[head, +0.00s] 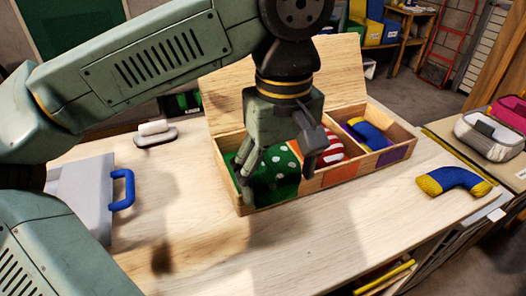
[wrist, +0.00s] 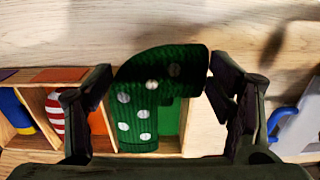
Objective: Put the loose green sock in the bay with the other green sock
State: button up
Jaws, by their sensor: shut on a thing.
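The green sock with white dots (head: 281,160) is between the fingers of my gripper (head: 277,172), which is shut on it. In the wrist view the bent green sock (wrist: 138,112) spans from finger to finger, in front of the box's green bay (wrist: 170,117). The open wooden box (head: 322,185) has three bays. My gripper is over the left, green one, and the sock is at about rim height or just inside it. I cannot tell whether it touches the bay floor. A second green sock cannot be told apart; the held one and my fingers hide much of the bay.
The middle bay holds a red-and-white striped sock (head: 331,149); the right bay holds a blue-and-yellow sock (head: 368,133). Another blue-and-yellow sock (head: 453,182) lies on the table at right. A grey case with a blue handle (head: 122,190) stands left. The front tabletop is clear.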

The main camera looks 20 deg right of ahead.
aim_at(268, 156)
jog(key=w, duration=0.3)
jog(key=w+d+p, duration=0.1)
jog(key=w, duration=0.1)
jog(key=w+d+p, duration=0.1)
jog(key=w, duration=0.2)
jog(key=shift+w+f, duration=0.3)
jog(key=shift+f, duration=0.05)
jog(key=f, duration=0.1)
jog(key=f+p, duration=0.1)
jog(key=f, duration=0.1)
jog(key=shift+w, duration=0.35)
jog(key=shift+f, duration=0.4)
jog(key=shift+f+b, duration=0.5)
jog(key=shift+f, duration=0.1)
jog(key=o, duration=1.1)
jog(key=shift+r, duration=0.15)
